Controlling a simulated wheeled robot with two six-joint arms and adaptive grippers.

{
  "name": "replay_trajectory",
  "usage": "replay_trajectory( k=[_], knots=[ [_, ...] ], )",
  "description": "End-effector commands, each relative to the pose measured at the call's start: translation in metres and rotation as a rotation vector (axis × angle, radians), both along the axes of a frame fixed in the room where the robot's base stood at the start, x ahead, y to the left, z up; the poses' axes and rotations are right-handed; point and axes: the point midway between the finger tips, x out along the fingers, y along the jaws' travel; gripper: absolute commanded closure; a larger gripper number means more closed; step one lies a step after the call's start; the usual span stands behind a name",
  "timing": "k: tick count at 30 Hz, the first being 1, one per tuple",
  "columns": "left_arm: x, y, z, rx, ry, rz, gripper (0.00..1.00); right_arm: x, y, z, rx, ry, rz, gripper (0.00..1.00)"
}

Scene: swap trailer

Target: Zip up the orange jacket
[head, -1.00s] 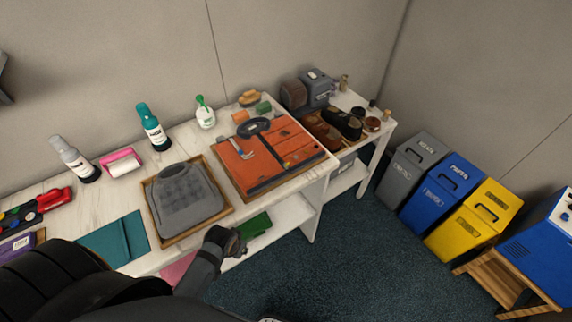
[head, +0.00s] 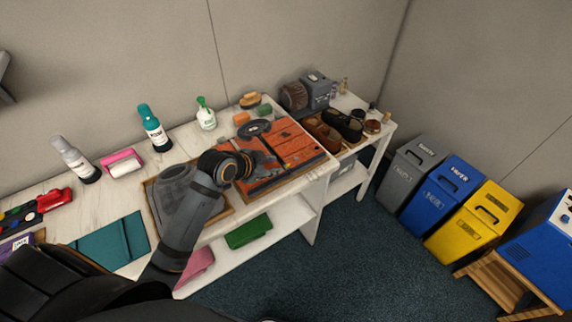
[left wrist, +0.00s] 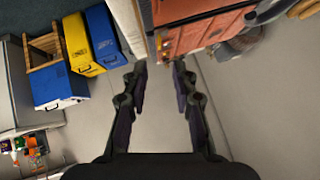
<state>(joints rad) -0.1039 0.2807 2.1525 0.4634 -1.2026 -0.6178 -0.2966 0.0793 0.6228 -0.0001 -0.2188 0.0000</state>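The orange jacket (head: 292,140) lies flat on a wooden-edged board on the white bench, with a dark line running across it. Its orange cloth also shows at the top of the left wrist view (left wrist: 200,22). My left gripper (head: 270,167) is over the jacket's left part and hides some of it; I cannot tell if it touches. In the left wrist view its two fingers (left wrist: 160,68) are apart with nothing between them. Any zip pull is hidden or too small to make out. My right gripper is not in view.
A grey garment on a tray (head: 232,212) lies left of the jacket, partly behind my left arm. A black round thing (head: 254,128) sits at the jacket's back edge. Brown shoes (head: 322,132) stand to the right. Bottles (head: 152,128) line the back.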

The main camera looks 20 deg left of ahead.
Motion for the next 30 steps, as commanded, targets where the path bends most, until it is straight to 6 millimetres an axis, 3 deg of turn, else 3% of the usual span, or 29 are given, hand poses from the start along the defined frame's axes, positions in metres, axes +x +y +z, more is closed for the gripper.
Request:
replay_trajectory(
  k=[12, 23, 30],
  knots=[
    [0.054, -0.022, -0.052, -0.003, 0.003, 0.002, 0.73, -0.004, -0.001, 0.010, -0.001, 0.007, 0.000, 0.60],
    [0.060, -0.024, -0.059, 0.000, 0.002, 0.001, 0.73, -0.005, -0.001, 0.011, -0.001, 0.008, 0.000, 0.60],
    [0.059, -0.024, -0.059, -0.001, 0.003, 0.001, 1.00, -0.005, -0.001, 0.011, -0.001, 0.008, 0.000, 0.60]
  ],
)
